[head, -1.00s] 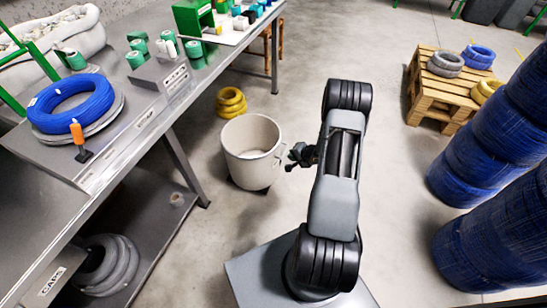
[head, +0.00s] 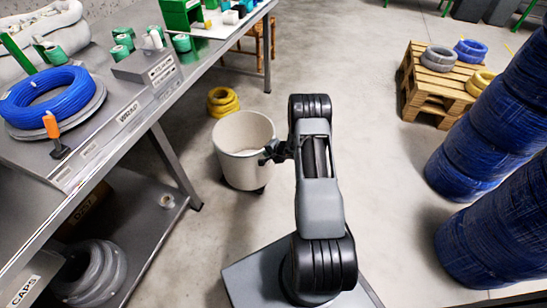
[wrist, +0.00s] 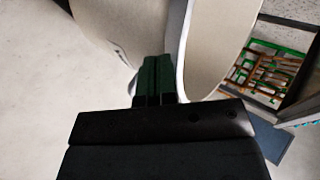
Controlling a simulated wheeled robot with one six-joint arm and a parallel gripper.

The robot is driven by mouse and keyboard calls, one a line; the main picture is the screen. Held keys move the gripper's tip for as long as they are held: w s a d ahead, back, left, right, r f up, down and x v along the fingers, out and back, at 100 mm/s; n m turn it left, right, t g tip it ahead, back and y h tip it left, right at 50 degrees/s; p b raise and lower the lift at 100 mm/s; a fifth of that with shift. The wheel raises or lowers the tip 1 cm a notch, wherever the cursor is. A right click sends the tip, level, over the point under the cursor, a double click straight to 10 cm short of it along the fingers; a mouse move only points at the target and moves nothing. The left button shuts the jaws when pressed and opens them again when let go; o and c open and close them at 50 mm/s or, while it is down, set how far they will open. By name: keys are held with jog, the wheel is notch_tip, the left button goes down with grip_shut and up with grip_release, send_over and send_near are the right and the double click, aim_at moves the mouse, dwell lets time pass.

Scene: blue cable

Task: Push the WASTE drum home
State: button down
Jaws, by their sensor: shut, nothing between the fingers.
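The drum (head: 233,170) is a cream, open-topped round bin. It stands upright on the floor beside the workbench, right of the bench's front leg. No WASTE label is readable on it. My gripper (head: 268,154) is shut and empty at the right side of the drum, just below the rim. In the wrist view the closed dark fingers (wrist: 155,78) overlap the drum's pale wall and rim (wrist: 150,30). I cannot tell whether they touch it. The drum's far side and part of its base are hidden.
The steel workbench (head: 108,148) runs along the left, with a lower shelf. A yellow coil (head: 222,101) lies behind the drum. Blue cable stacks (head: 490,150) and a pallet (head: 430,95) stand at right. The floor between is clear.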

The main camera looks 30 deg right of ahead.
jog(key=shift+w+a, duration=0.15)
jog(key=shift+w, duration=0.2)
